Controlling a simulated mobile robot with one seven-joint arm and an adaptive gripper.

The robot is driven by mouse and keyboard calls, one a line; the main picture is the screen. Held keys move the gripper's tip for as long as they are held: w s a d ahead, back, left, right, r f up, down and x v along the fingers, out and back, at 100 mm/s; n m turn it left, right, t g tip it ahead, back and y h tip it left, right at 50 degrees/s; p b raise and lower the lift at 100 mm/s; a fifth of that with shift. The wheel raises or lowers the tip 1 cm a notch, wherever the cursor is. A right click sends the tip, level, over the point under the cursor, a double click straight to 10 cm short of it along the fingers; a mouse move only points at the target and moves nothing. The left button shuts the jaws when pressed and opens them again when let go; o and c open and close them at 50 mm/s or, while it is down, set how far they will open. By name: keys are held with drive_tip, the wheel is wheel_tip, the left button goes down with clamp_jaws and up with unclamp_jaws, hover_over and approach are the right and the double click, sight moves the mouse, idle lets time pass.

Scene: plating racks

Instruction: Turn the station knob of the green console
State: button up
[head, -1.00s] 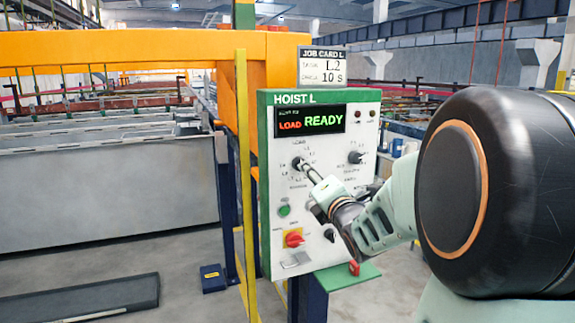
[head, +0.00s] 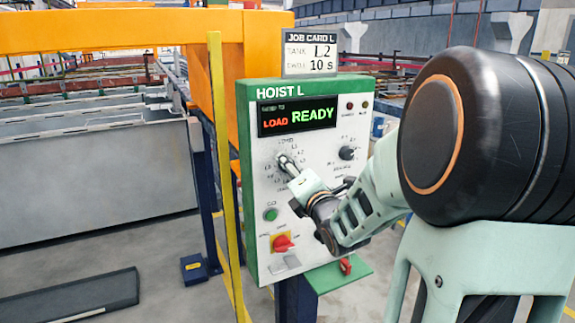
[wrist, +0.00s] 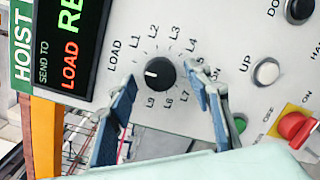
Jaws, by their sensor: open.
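The green-edged console (head: 305,150), headed HOIST L, stands upright with a light panel. Its display (head: 297,116) reads "SEND TO LOAD" and "READY". The station knob (wrist: 160,73) is round and black, ringed by LOAD and several L labels. Its white mark faces left in the wrist view, roughly on the LOAD side. My gripper (wrist: 163,78) is open, with one finger on each side of the knob and a visible gap to it. In the head view my gripper (head: 290,168) is at the knob and partly covers the dial.
A second black knob (head: 347,153) sits right of the dial. Below are a green button (head: 270,214) and a red switch (head: 282,243) on a yellow plate. A job card (head: 310,53) above reads L2, 10 s. A yellow post (head: 223,160) stands close left of the console.

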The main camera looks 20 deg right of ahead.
drive_tip(key=c, duration=1.1)
drive_tip(key=shift+c, duration=0.2)
